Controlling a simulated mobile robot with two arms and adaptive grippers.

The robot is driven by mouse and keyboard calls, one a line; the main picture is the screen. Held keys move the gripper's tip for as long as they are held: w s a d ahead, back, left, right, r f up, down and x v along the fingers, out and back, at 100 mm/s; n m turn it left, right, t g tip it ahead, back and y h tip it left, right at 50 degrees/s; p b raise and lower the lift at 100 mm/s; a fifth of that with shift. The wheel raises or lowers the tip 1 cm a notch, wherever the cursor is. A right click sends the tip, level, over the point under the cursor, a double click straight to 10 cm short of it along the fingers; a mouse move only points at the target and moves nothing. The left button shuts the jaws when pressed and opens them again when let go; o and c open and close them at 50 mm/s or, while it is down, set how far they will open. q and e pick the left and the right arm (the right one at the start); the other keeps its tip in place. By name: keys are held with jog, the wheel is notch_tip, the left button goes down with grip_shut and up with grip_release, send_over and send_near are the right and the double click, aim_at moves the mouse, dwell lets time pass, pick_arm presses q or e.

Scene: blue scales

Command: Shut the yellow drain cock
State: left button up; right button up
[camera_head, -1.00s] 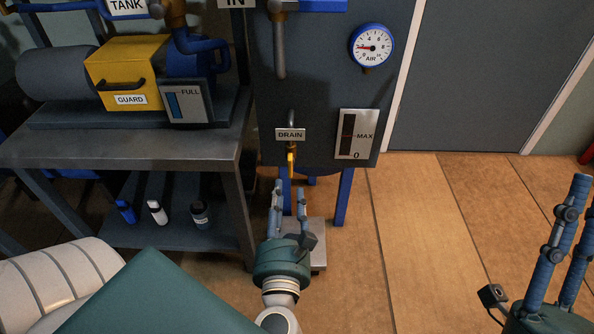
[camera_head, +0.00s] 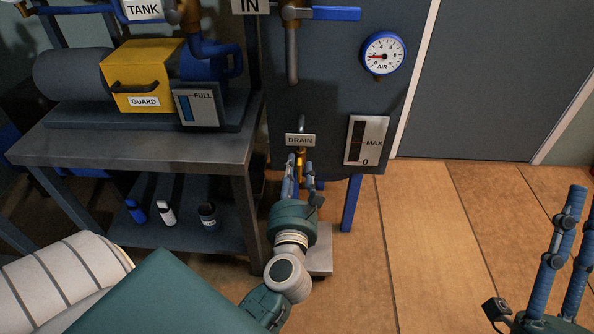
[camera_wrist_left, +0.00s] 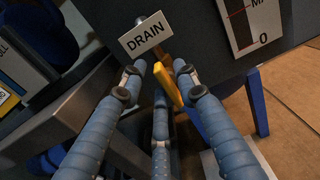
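The yellow drain cock (camera_head: 300,158) sits on the short pipe below the DRAIN label (camera_head: 300,140) on the grey tank panel. Its lever hangs down. In the left wrist view the yellow lever (camera_wrist_left: 168,86) slants between my finger tips, with a visible gap on either side. My left gripper (camera_head: 300,168) is open and reaches up from below, its tips at the height of the lever. In the head view the fingers partly hide the lever. My right gripper (camera_head: 584,205) is far off at the right edge, cut off by the frame, with nothing seen in it.
A grey bench (camera_head: 140,148) with a yellow guard box (camera_head: 143,75) stands left of the left gripper. Bottles (camera_head: 165,214) stand on its lower shelf. A blue tank leg (camera_head: 350,203) is just right of the gripper. The wooden floor further right is clear.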

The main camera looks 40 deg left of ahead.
pick_arm(q)
grip_shut()
